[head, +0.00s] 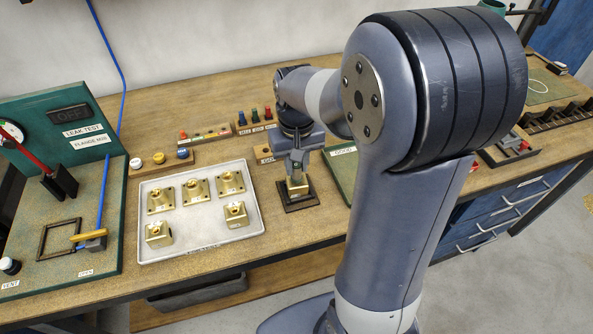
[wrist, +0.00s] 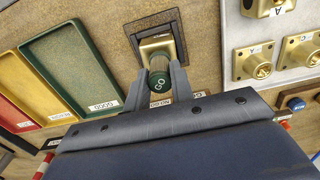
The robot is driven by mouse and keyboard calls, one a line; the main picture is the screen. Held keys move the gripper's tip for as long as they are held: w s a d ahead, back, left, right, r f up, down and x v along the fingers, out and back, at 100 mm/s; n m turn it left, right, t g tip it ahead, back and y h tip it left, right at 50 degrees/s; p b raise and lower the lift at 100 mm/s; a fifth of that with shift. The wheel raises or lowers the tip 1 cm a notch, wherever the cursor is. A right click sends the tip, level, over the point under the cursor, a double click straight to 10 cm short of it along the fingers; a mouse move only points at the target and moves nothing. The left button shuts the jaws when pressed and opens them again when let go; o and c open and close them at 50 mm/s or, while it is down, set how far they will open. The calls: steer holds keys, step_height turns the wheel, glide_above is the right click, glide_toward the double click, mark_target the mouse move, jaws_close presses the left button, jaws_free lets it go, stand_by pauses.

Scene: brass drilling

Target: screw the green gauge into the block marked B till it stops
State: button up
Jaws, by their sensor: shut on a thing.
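The green gauge (wrist: 159,84), lettered GO, is between the two fingers of my gripper (wrist: 158,90), which is shut on it. Its far end meets the brass block (wrist: 155,49), and I cannot tell how deep it sits in the hole. The block sits in a dark square holder (wrist: 176,32). In the head view the same block (head: 297,187) and holder (head: 300,205) are on the bench below my gripper (head: 297,168). No letter B is readable on this block.
A pale tray (head: 199,248) with several brass blocks stands left of the holder. A green tray (wrist: 63,62) marked GOOD is on its other side, with yellow (wrist: 33,80) and red trays beyond. Racks of small coloured gauges (head: 256,127) stand behind. The leak test stand (head: 108,235) is far left.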

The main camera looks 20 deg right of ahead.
steer(key=shift+c, duration=0.4)
steer(key=m+p, duration=0.1)
steer(key=m, duration=0.4)
steer(key=shift+m, duration=0.3)
steer(key=shift+c, duration=0.7)
steer(key=m, duration=0.7)
steer(key=shift+f, duration=0.1)
jaws_close()
steer(key=o, duration=1.4)
jaws_free()
steer(key=shift+o, duration=0.2)
steer(key=shift+p, duration=0.3)
steer(key=shift+r+p, duration=2.95)
steer(key=shift+r, duration=0.6)
